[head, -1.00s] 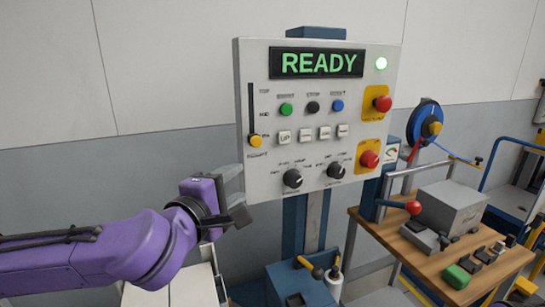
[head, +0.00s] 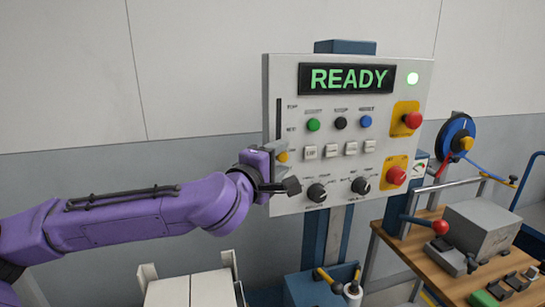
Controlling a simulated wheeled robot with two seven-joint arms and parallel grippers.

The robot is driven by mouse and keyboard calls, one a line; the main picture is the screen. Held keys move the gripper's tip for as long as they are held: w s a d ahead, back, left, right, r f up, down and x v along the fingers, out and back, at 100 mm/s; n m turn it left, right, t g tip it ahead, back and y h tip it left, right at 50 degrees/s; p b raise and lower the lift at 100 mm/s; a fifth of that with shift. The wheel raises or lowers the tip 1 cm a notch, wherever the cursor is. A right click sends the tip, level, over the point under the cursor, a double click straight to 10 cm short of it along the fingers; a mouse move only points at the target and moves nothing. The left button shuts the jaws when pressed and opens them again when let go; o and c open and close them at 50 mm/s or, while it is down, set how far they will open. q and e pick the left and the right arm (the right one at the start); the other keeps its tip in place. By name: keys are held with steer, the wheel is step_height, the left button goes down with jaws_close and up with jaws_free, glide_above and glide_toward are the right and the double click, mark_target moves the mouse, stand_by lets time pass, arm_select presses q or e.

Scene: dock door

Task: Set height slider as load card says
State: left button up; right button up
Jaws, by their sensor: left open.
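The control panel (head: 345,185) is a white upright board with a green READY display (head: 347,79). The height slider is a dark vertical slot (head: 279,118) at the panel's left edge, with small labels beside it. Its yellow knob (head: 283,157) sits at the slot's lower end, partly hidden by my gripper. My left gripper (head: 287,166) is open at the panel's lower left, its fingers around or just in front of the knob; I cannot tell whether they touch it. No load card can be made out. My right gripper is not in view.
The panel also carries coloured buttons, white keys (head: 310,152), black dials (head: 317,193) and red mushroom buttons (head: 412,119). A wooden bench (head: 425,262) with a grey box (head: 481,229) stands at right. A blue reel (head: 458,137) hangs behind it.

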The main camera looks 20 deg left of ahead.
arm_select(q)
steer(key=shift+d, duration=0.1)
jaws_close()
step_height(320, 180, up, 11)
steer(key=p, duration=0.8)
steer(key=shift+f, duration=0.15)
jaws_free()
steer(key=shift+f, duration=0.1)
